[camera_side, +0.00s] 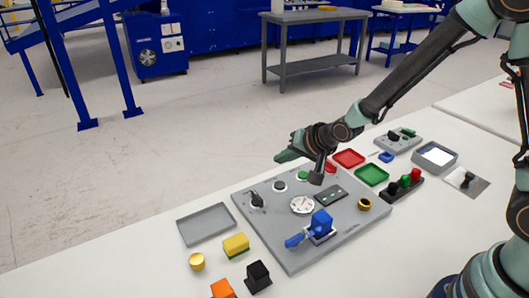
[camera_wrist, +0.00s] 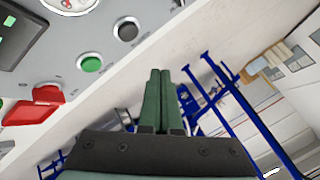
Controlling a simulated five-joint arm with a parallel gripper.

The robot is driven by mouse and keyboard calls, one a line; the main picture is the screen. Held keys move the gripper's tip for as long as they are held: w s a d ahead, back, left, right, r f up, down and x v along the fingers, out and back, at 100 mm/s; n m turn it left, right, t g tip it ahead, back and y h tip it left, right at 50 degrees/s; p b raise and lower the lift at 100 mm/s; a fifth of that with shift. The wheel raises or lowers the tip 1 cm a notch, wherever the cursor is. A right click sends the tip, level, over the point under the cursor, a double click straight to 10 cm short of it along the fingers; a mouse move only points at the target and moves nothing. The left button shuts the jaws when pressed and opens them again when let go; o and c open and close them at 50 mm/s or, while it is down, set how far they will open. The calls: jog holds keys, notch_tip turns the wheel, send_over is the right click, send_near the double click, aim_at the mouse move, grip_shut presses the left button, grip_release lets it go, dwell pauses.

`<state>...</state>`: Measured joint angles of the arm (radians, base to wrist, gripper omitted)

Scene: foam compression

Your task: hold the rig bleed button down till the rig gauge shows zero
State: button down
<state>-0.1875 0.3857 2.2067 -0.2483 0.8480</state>
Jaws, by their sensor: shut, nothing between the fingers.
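The grey rig panel (camera_side: 275,237) lies on the white table. Its round white gauge (camera_side: 303,205) is near the middle; the needle's reading is too small to tell. Behind the gauge are a green button (camera_side: 303,175) and a dark button (camera_side: 280,186). Both also show in the wrist view, green (camera_wrist: 91,63) and dark (camera_wrist: 127,30). I cannot read which is the bleed button. My gripper (camera_side: 284,156) is shut and empty, above the panel's back edge and pointing left, apart from the buttons. Its closed green fingers show in the wrist view (camera_wrist: 160,74).
A blue lever valve (camera_side: 320,222), black knob (camera_side: 256,201) and dark display (camera_side: 331,195) stand on the panel. A red part (camera_wrist: 35,105) is near the green button. Grey tray (camera_side: 207,224), yellow block (camera_side: 236,244) and green tray (camera_side: 371,175) lie around it.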

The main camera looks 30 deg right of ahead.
aim_at(282, 187)
jog(key=shift+f, duration=2.8)
jog(key=shift+f, duration=0.1)
jog(key=shift+d+f, duration=0.1)
jog(key=shift+f, duration=0.2)
jog(key=shift+f, duration=0.45)
dwell(1.7)
jog(key=shift+r, duration=0.9)
jog(key=shift+r, duration=2.5)
